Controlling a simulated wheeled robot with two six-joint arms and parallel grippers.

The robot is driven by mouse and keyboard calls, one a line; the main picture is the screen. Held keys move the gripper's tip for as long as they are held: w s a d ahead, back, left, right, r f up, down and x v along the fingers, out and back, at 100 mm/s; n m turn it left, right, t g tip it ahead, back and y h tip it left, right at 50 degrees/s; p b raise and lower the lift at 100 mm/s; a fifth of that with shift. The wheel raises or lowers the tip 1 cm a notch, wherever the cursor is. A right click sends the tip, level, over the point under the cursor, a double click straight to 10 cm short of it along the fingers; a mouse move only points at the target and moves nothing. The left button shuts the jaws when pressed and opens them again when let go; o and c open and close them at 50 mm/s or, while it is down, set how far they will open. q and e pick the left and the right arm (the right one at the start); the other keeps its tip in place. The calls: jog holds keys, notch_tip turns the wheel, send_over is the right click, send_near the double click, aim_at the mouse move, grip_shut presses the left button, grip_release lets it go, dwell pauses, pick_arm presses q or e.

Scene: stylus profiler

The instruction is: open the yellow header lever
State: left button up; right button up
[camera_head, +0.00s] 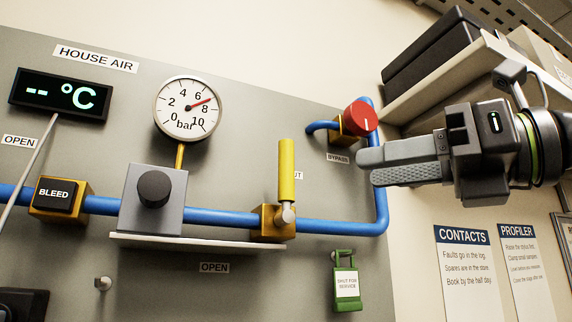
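The yellow header lever (286,172) stands upright, crosswise to the blue pipe, on a brass valve body (268,226) right of the grey regulator. Its round pivot shows at its lower end. My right gripper (366,168) reaches in from the right, to the right of the lever and clear of it in the picture. Its grey fingers point left. They look apart, with a ribbed pad showing on the lower one, and nothing is seen between them. I do not see my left gripper.
The red bypass knob (361,117) is just above my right fingertips. The blue pipe (381,190) bends upward near them. A regulator (153,205), gauge (187,106) and bleed button (54,194) lie left. A shelf (440,75) is upper right.

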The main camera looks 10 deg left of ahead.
aim_at(292, 163)
notch_tip(292, 163, up, 4)
jog(key=s+d+m+t+h, duration=0.2)
jog(key=s+t, duration=0.1)
jog(key=p+x, duration=0.2)
jog(key=x, duration=0.3)
jog(key=p+x, duration=0.3)
jog(key=x, duration=0.2)
jog(key=p+x, duration=0.3)
jog(key=x, duration=0.3)
jog(key=shift+w+d+f, duration=0.1)
jog(key=shift+w+d, duration=0.15)
jog(key=shift+w, duration=0.15)
jog(key=shift+w+a+f, duration=0.1)
jog(key=shift+w+a, duration=0.25)
jog(key=shift+a, duration=0.25)
jog(key=shift+d, duration=0.1)
jog(key=shift+c, duration=0.2)
grip_shut()
